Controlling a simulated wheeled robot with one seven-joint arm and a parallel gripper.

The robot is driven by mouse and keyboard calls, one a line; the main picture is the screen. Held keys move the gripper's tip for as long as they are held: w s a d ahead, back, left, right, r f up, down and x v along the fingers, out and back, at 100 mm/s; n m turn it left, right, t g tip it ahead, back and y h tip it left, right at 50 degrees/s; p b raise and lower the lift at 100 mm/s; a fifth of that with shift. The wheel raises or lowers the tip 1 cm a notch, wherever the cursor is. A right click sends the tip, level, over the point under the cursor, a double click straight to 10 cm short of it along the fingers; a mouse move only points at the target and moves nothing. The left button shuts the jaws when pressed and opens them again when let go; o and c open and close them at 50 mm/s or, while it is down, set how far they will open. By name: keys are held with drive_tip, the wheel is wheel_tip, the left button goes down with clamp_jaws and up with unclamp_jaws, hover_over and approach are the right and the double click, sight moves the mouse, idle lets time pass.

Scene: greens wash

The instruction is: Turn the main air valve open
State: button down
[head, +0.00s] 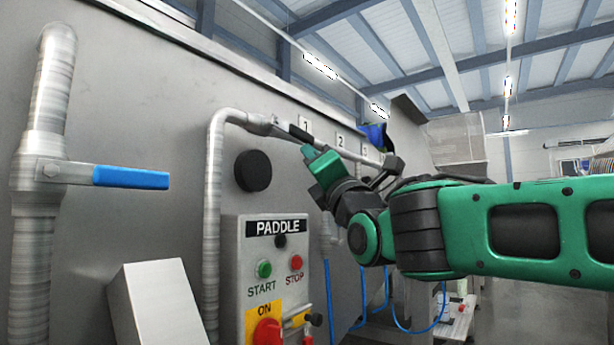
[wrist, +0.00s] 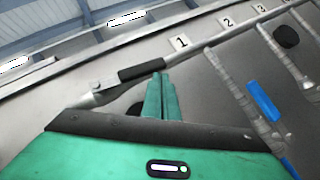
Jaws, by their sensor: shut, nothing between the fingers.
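A valve (head: 262,122) sits on the grey air pipe near the top of the steel panel. Its lever has a black grip (head: 300,133) and lies roughly along the pipe. In the wrist view the black grip (wrist: 141,71) runs up to the right from the metal valve body (wrist: 100,92). My gripper (head: 309,152) is shut and empty, just below the grip. In the wrist view my green fingertips (wrist: 160,76) lie together at the grip's right end; I cannot tell whether they touch it. No label naming the main air valve is readable.
A blue-handled valve (head: 130,177) sits on a thick vertical pipe at left; another blue handle (wrist: 263,101) shows at right in the wrist view. A PADDLE control box (head: 275,260) stands below my gripper. A black round knob (head: 253,171) projects from the panel.

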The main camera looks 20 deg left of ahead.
drive_tip(key=shift+w+d+r, duration=0.15)
drive_tip(key=shift+w+r, duration=0.25)
drive_tip(key=shift+r, duration=0.2)
idle(0.3)
